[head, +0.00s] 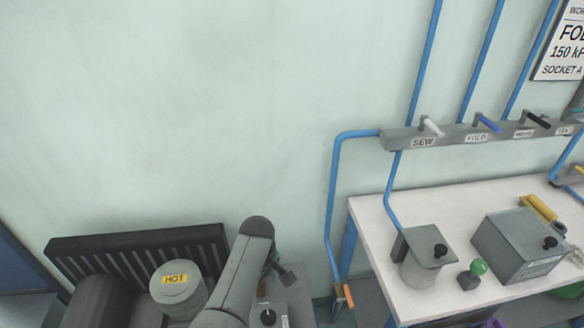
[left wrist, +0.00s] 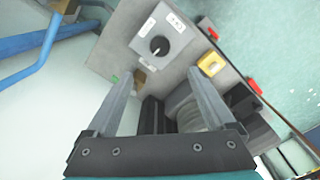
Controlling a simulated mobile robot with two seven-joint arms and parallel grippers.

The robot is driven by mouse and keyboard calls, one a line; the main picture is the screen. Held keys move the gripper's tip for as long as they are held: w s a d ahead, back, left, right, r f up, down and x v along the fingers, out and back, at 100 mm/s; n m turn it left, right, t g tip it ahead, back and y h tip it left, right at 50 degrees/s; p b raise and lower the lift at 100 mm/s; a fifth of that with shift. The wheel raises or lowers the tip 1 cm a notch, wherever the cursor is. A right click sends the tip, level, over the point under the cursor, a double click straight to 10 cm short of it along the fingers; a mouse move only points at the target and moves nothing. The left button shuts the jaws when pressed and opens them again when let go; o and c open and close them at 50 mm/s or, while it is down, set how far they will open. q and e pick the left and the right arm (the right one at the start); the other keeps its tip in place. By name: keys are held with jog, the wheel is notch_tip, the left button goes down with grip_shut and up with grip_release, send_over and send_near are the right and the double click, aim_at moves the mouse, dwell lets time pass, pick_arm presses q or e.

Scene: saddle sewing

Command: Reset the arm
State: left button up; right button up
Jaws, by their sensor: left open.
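My left arm rises from the bottom of the head view and bends over at its top. Its gripper (head: 286,276) hangs partly hidden behind the arm, above a small grey box with a black knob (head: 268,316). In the left wrist view the two fingers of my left gripper (left wrist: 166,72) are spread apart, with nothing held between them. The knob box (left wrist: 162,42) lies beyond the fingertips in that view, apart from them. My right gripper is not in view.
A grey canister marked HOT (head: 176,280) stands left of my arm, before a dark slatted rack (head: 135,240). A white table (head: 372,215) with boxes and a green-knobbed part (head: 478,267) is at right. Blue pipes (head: 333,190) run down from a valve rail (head: 450,136). The upper-left wall is bare.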

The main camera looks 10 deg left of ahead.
pick_arm(q)
jog(key=shift+s, duration=0.1)
jog(key=s+a+r+m+t, duration=0.2)
jog(key=s+a+m, duration=0.35)
jog(key=s, duration=0.45)
jog(key=s+d+r+m+t, duration=0.2)
jog(key=s+r+m, duration=0.7)
jog(key=s, duration=0.2)
jog(key=s+f+g+b, duration=0.25)
jog(key=f+b, duration=0.65)
jog(key=f, duration=2.3)
jog(key=s+a+f+b, duration=0.3)
jog(key=s+f+b, duration=0.4)
jog(key=s+f, duration=0.8)
notch_tip(320, 180, down, 4)
jog(key=shift+s+f, duration=0.1)
jog(key=shift+s, duration=0.15)
